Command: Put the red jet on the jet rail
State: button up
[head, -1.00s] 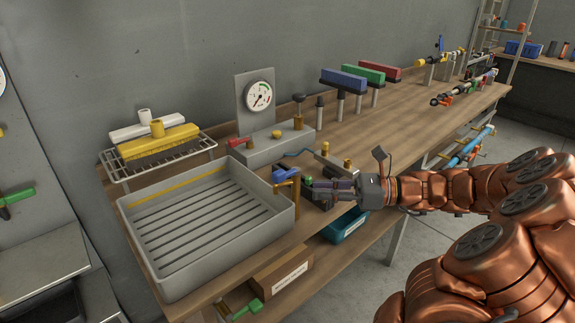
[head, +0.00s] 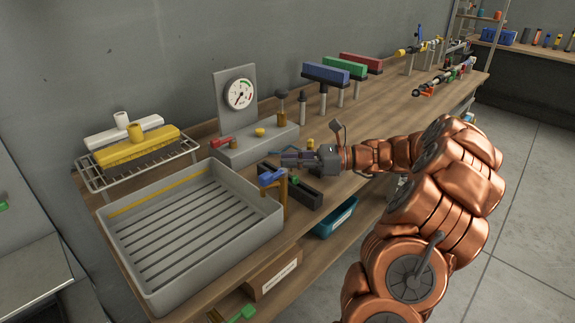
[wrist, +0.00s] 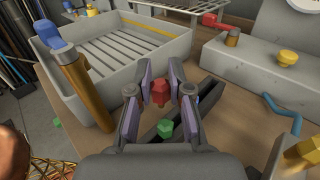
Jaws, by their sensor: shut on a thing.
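My gripper (wrist: 161,76) is shut on the red jet (wrist: 160,92), a small red faceted piece between its fingertips in the wrist view. In the head view my gripper (head: 286,158) is above and behind a long dark bar (head: 304,195), which looks like the jet rail. The bar also shows below the fingers in the wrist view (wrist: 222,96). A green jet (wrist: 165,129) shows at the bar in the wrist view, nearer than the red one. The red jet is hidden or too small to make out in the head view.
A grey ribbed tray (head: 190,290) stands left of the bar. A brass post with a blue lever (head: 270,178) rises between them. A grey gauge bench (head: 245,150) with a red lever and yellow knob stands behind. A blue hose (wrist: 284,112) lies at right.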

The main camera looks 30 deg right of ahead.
jog(key=shift+w+d+f, duration=0.1)
jog(key=shift+w+f, duration=0.55)
jog(key=shift+f, duration=0.3)
jog(key=shift+w+d+f, duration=0.1)
jog(key=shift+w+f, duration=0.5)
jog(key=shift+f, duration=0.3)
jog(key=shift+f+p, duration=0.3)
jog(key=shift+f, duration=0.2)
